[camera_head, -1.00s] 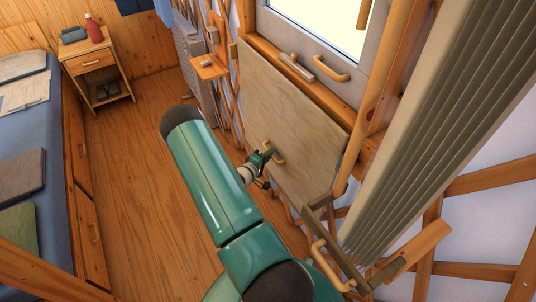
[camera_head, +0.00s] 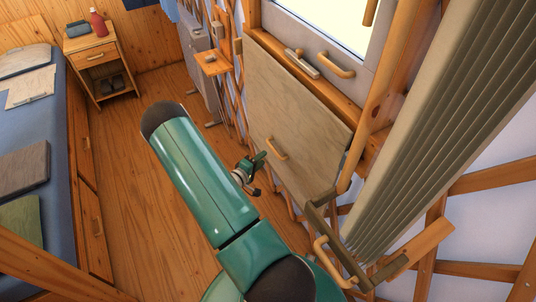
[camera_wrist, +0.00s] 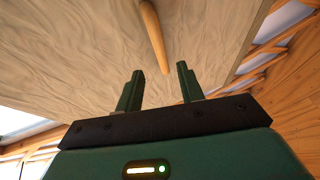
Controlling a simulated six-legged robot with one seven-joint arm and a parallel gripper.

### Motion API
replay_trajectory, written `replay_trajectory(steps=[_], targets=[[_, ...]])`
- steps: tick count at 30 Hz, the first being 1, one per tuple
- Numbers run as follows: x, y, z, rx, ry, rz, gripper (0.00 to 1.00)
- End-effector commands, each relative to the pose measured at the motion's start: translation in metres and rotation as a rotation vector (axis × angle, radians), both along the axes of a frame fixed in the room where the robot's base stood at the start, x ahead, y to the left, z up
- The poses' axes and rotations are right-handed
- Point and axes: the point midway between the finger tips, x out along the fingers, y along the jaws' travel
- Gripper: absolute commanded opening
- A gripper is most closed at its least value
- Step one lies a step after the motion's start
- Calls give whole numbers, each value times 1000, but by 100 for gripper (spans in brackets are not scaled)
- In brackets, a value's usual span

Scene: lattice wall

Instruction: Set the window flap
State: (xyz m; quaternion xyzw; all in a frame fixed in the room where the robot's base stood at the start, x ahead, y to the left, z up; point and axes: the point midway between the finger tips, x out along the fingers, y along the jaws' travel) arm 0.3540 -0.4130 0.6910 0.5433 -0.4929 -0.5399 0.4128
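The window flap is a pale wooden panel (camera_head: 290,120) below the window, hanging down along the lattice wall. A small wooden bar handle (camera_head: 277,149) sits on its lower part. My gripper (camera_head: 256,173) is just left of the handle in the head view, apart from it. In the wrist view the flap (camera_wrist: 90,50) fills the upper part, and the handle (camera_wrist: 154,38) lies beyond my fingertips. The two green fingers of my gripper (camera_wrist: 158,85) are spread with nothing between them.
The window (camera_head: 322,25) has a handle on its frame (camera_head: 337,65) and a metal latch (camera_head: 301,63) on its sill. A pleated tan curtain (camera_head: 450,110) hangs at the right. A small wall shelf (camera_head: 211,62) is further back. A nightstand (camera_head: 97,65) and bed (camera_head: 25,150) stand left; the floor between is clear.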

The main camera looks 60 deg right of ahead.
Motion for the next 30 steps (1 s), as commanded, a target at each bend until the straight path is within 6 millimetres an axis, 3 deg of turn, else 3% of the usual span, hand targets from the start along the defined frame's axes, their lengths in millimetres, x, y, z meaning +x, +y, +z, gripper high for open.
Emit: replay_trajectory(steps=[4, 10, 30], targets=[[3, 33, 6, 2, 1, 3, 38], [4, 59, 11, 0, 1, 0, 38], [4, 64, 12, 0, 0, -1, 38]])
